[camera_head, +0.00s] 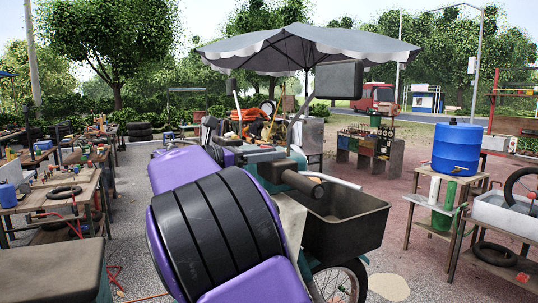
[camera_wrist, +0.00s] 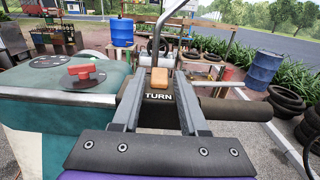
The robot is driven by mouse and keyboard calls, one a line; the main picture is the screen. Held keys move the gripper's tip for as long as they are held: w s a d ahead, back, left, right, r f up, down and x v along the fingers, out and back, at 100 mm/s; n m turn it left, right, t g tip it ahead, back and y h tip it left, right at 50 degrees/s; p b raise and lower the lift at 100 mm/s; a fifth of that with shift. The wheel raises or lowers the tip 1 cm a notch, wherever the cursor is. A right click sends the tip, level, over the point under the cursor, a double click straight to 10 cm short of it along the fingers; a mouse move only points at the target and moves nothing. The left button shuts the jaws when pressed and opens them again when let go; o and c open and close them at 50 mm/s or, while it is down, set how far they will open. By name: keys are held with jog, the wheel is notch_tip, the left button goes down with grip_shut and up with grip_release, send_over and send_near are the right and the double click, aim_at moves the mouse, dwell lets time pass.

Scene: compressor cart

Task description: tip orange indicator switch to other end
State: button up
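The orange indicator switch (camera_wrist: 159,78) is a small block on a dark housing above the white word TURN, in the wrist view. Which end it is tipped to I cannot tell. My gripper (camera_wrist: 161,74) is open, its two grey fingers reaching forward on either side of the switch as seen from the wrist. Nothing is held between the fingers. Whether a finger touches the switch I cannot tell. In the head view my purple and black arm hides the switch and gripper.
A red knob (camera_wrist: 87,73) sits on a green tank-like cover (camera_wrist: 60,92) left of the switch. A dark round grip (camera_wrist: 240,112) extends right. In the head view, an open dark box (camera_head: 345,232) and a grey mirror (camera_head: 338,80) stand right of my arm.

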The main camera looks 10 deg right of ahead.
grip_shut()
jog(key=shift+d+r+y+p, duration=0.1)
jog(key=shift+r+y+p, duration=0.2)
jog(key=shift+y, duration=0.2)
jog(key=y, duration=0.2)
jog(key=g+y, duration=0.1)
jog(key=shift+w+d+r+g+y, duration=0.1)
jog(key=shift+d+r+g+y, duration=0.1)
jog(key=shift+g+y, duration=0.15)
jog(key=shift+o, duration=1.6)
grip_release()
jog(key=shift+a+r, duration=0.1)
jog(key=shift+r, duration=0.05)
